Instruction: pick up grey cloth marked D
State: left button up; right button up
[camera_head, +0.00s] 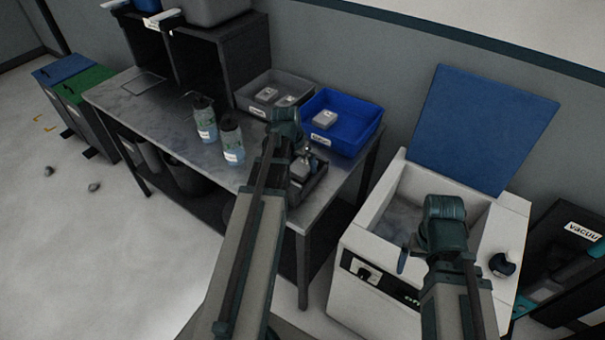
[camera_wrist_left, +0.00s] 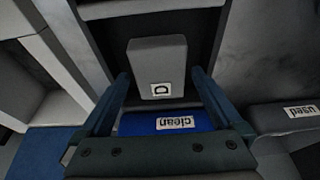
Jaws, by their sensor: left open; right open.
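The grey cloth marked D (camera_wrist_left: 157,65) shows in the left wrist view as a grey block with a white label, lying over a dark surface between my fingers. My left gripper (camera_wrist_left: 158,95) is open around the line of the cloth; I cannot tell whether the fingers touch it. In the head view my left gripper (camera_head: 298,158) is over a dark tray (camera_head: 312,186) at the front right of the table, and its arm hides part of that tray. My right gripper (camera_head: 440,228) is over the open white machine (camera_head: 350,240); its fingers are mostly hidden.
A blue bin (camera_head: 359,120), labelled clean in the wrist view (camera_wrist_left: 175,123), stands behind the tray and holds a pale block. A grey bin marked used (camera_wrist_left: 296,112) is beside it. Two bottles (camera_head: 205,117) (camera_head: 231,138) stand left of my left arm. The machine's blue lid (camera_head: 485,120) is raised.

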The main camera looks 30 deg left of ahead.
aim_at(302, 166)
pick_arm(q)
jog(key=shift+w+f, duration=0.15)
jog(key=shift+f, duration=0.3)
pick_arm(e)
jog(key=shift+f, duration=0.45)
pick_arm(q)
jog(key=shift+f+b, duration=0.25)
jog(key=shift+b, duration=0.1)
pick_arm(e)
jog(key=shift+f, duration=0.25)
pick_arm(q)
jog(key=shift+c, duration=0.2)
jog(key=c, duration=1.1)
jog(key=shift+r, duration=0.2)
pick_arm(e)
jog(key=shift+r, duration=0.2)
pick_arm(q)
notch_tip(302, 166, up, 18)
jog(key=p, duration=1.8)
pick_arm(e)
notch_tip(302, 166, up, 18)
